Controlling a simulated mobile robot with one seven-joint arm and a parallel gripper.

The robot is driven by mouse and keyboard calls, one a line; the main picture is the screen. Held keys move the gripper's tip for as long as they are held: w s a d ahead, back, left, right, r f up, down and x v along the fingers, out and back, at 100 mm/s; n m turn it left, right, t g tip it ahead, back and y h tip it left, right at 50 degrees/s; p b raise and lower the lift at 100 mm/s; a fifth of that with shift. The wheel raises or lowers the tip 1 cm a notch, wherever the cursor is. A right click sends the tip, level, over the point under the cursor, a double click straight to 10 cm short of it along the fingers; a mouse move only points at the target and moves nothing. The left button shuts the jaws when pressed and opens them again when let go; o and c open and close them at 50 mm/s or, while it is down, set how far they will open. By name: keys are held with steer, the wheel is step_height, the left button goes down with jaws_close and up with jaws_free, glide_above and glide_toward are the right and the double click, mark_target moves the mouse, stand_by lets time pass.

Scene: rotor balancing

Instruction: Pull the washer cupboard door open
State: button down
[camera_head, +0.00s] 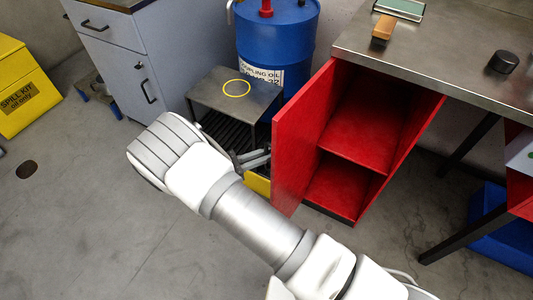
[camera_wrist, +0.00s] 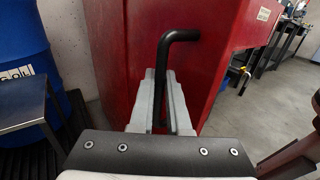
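The red washer cupboard door (camera_head: 302,140) stands wide open in the head view, swung out to the left of the cupboard. The red cupboard (camera_head: 365,125) under the bench shows its inside and a middle shelf. In the wrist view the door's outer face (camera_wrist: 215,60) fills the middle, with a black bar handle (camera_wrist: 165,60) on it. My gripper (camera_wrist: 162,102) has its two grey fingers on either side of the handle bar, closed on it with no clear gap. In the head view my gripper (camera_head: 255,158) is at the door's outer side, partly hidden by my wrist.
A low metal stand (camera_head: 235,92) with a yellow ring and a blue drum (camera_head: 278,45) are close left of the door. A grey drawer cabinet (camera_head: 150,60) stands further left. The floor in front (camera_head: 110,230) is clear. Small items lie on the bench (camera_head: 445,50).

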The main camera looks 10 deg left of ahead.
steer(key=c, duration=0.9)
jaws_free()
steer(key=p+v, duration=0.1)
steer(key=v, duration=1.6)
steer(key=shift+a, duration=0.25)
steer(key=shift+s, duration=0.1)
